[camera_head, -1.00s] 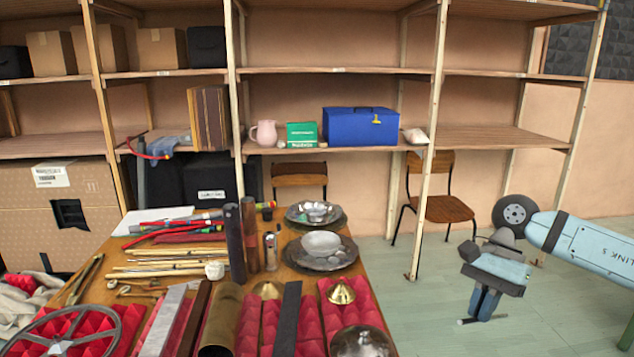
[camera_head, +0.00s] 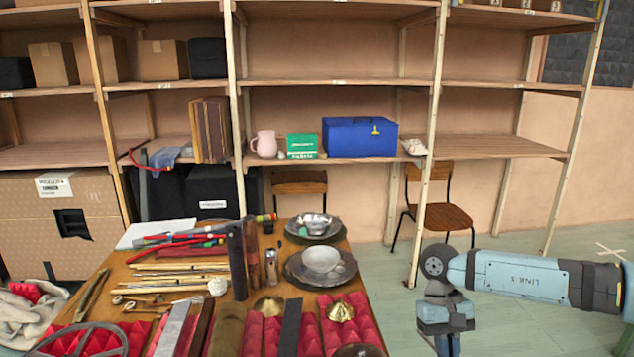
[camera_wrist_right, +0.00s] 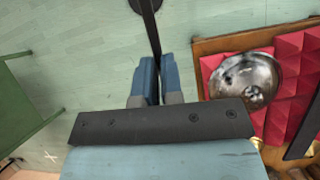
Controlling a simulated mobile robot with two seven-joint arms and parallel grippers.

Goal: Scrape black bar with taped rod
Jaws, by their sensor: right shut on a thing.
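The black bar (camera_head: 290,328) lies flat on red pyramid foam at the front of the table, between two brass cone-shaped pieces. My right gripper (camera_head: 446,344) is off the table's right side, over the floor, with its fingers partly cut off by the bottom edge. In the right wrist view its blue fingers (camera_wrist_right: 158,82) are shut on a thin dark rod (camera_wrist_right: 151,30), which I take as the taped rod. The rod extends away from the fingers, apart from the bar. Its tape cannot be made out. My left gripper is not in view.
A shiny metal dome (camera_wrist_right: 244,80) sits on the foam near the table edge beside my right gripper. Bowls on plates (camera_head: 322,260) and upright tubes (camera_head: 237,260) stand farther back. Open floor lies right of the table; a chair (camera_head: 440,215) stands behind.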

